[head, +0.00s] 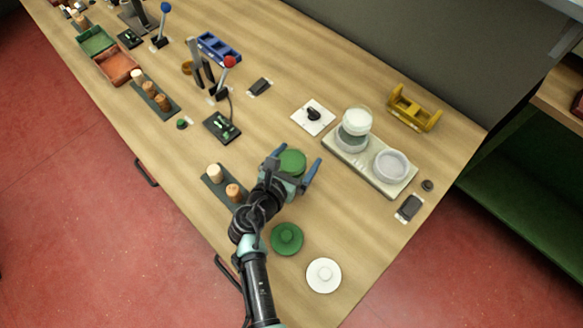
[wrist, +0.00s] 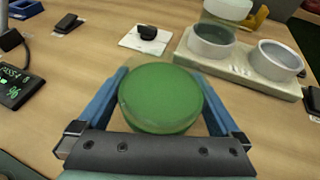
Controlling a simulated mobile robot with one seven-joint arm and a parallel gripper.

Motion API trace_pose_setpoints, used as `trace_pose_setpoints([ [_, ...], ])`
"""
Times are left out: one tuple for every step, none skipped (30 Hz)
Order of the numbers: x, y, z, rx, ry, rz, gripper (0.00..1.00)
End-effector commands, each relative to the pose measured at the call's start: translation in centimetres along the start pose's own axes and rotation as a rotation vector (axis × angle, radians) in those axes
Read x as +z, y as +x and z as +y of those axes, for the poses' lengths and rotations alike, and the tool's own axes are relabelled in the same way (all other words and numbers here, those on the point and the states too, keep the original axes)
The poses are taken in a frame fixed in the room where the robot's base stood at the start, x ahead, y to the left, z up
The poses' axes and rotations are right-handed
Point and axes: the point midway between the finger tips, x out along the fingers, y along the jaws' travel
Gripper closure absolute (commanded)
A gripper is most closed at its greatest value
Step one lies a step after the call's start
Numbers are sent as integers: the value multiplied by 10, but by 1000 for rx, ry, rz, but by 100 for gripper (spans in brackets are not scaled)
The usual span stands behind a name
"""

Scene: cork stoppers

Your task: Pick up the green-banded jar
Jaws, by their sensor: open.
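A round jar, green across its top with a clear, glassy side, stands on the wooden table; I take it to be the green-banded jar (head: 292,162). It also shows in the wrist view (wrist: 160,97). My gripper (head: 294,168) is open, with one blue finger on each side of this jar. The fingers look apart from it, though contact low down is hidden. The jar's lower side and any band are mostly hidden by my gripper and the viewing angle.
A pale two-ring holder (head: 378,181) stands to the right, with a white-topped clear jar (head: 357,120) over its left ring. A green lid (head: 287,239) and a white lid (head: 323,275) lie nearer. A dark cork rack (head: 213,187) is left of my arm.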

Motion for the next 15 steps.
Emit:
trace_pose_setpoints([
  [0, 0, 0, 0, 0, 0, 0],
  [0, 0, 0, 0, 0, 0, 0],
  [0, 0, 0, 0, 0, 0, 4],
  [0, 0, 0, 0, 0, 0, 9],
  [0, 0, 0, 0, 0, 0, 14],
  [0, 0, 0, 0, 0, 0, 22],
  [0, 0, 0, 1, 0, 0, 27],
  [0, 0, 0, 1, 0, 0, 32],
  [0, -1, 0, 1, 0, 0, 40],
  [0, -1, 0, 1, 0, 0, 45],
  [0, -1, 0, 1, 0, 0, 50],
  [0, -1, 0, 1, 0, 0, 58],
  [0, -1, 0, 1, 0, 0, 63],
  [0, -1, 0, 1, 0, 0, 68],
  [0, -1, 0, 1, 0, 0, 76],
])
